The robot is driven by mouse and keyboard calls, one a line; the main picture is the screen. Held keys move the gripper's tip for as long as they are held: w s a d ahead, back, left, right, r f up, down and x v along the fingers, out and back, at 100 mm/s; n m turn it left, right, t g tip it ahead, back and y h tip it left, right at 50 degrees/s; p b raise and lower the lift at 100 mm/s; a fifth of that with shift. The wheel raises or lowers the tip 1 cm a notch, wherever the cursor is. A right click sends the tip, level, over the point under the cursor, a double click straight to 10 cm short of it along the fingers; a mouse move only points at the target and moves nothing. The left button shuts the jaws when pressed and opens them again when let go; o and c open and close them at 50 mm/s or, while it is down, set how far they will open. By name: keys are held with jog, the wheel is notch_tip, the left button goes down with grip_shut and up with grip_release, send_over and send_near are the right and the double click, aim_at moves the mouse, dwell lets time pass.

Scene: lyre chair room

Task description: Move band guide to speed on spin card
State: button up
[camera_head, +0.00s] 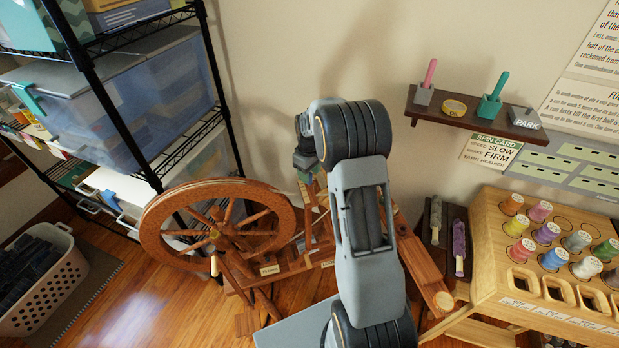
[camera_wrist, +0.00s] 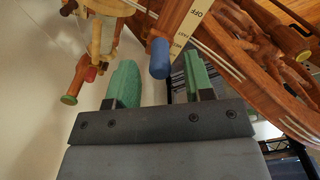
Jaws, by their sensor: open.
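The spinning wheel (camera_head: 218,228) stands on the floor left of centre in the head view. In the wrist view a blue knob (camera_wrist: 160,58), which appears to be the band guide, sits beside a pale scale strip (camera_wrist: 190,27) marked OFF. My gripper (camera_wrist: 160,82) is open, its green fingers either side of the knob's line; I see a gap on both sides and cannot tell how deep the knob lies. In the head view my arm hides much of the wheel's right part. The spin card (camera_head: 492,150) on the wall reads SLOW and FIRM.
A wall shelf (camera_head: 475,118) holds small pots and a PARK block. A wooden spool stand (camera_head: 481,280) with several thread spools is at right. A black wire rack (camera_head: 152,178) with bins is at left, a white basket (camera_head: 52,297) below it.

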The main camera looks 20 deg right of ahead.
jog(key=shift+f, duration=1.5)
grip_shut()
